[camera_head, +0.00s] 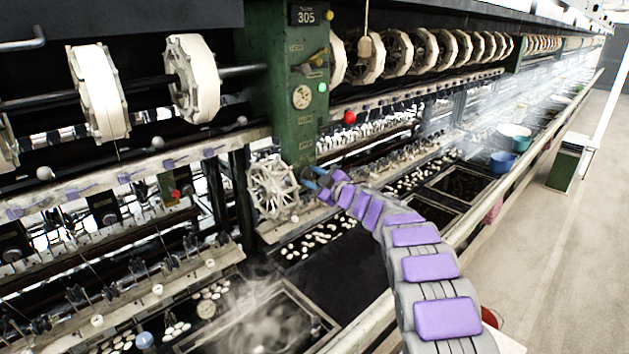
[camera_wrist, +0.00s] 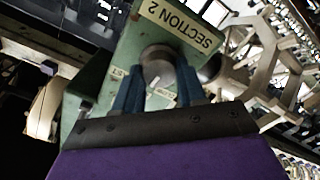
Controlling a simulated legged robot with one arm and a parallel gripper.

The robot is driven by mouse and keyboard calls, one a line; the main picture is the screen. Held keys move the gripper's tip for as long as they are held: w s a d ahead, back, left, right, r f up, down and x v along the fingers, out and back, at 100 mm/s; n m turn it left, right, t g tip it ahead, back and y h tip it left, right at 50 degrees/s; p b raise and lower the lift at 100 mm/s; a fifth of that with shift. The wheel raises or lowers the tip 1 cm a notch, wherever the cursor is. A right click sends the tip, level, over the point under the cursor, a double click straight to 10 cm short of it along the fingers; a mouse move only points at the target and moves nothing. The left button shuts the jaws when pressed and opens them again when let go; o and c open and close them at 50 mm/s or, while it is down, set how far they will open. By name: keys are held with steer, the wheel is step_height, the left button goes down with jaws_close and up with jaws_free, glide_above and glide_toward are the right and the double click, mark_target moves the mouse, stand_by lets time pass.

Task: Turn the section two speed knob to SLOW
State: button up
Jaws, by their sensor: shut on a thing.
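The section two speed knob (camera_wrist: 158,68) is a round grey-brown knob on a green panel (camera_wrist: 118,62), under a cream label (camera_wrist: 180,24) reading SECTION 2, which appears upside down in the wrist view. My gripper (camera_wrist: 160,82) has its two blue fingers on either side of the knob, shut on it. Small pale marks show on and below the knob, but I cannot read the setting. In the head view my gripper (camera_head: 314,180) is at the lower part of the green post (camera_head: 283,95) numbered 305. There the knob is hidden by my gripper.
A pale spoked wheel (camera_head: 272,188) stands just left of my gripper. Below are dark basins (camera_head: 325,265) with white cocoons and steam. A red ball-shaped knob (camera_head: 349,117) sits above. A clear aisle floor (camera_head: 570,255) runs along the right.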

steer(key=n+b, duration=0.2)
steer(key=n, duration=0.3)
steer(key=shift+r+n, duration=0.1)
steer(key=shift+n, duration=0.2)
steer(key=n+b, duration=0.2)
steer(key=n, duration=0.1)
steer(key=shift+n, duration=0.6)
steer(key=o, duration=0.8)
steer(key=shift+o, duration=1.1)
steer(key=shift+w+a+f, duration=0.3)
steer(key=shift+w+f, duration=0.05)
steer(key=shift+w, duration=0.05)
steer(key=shift+s+r, duration=0.15)
steer(key=shift+s, duration=0.15)
steer(key=shift+s+d+b, duration=0.2)
steer(key=shift+d+b, duration=0.15)
steer(key=shift+d, duration=0.15)
steer(key=b+v, duration=0.1)
steer(key=v, duration=1.5)
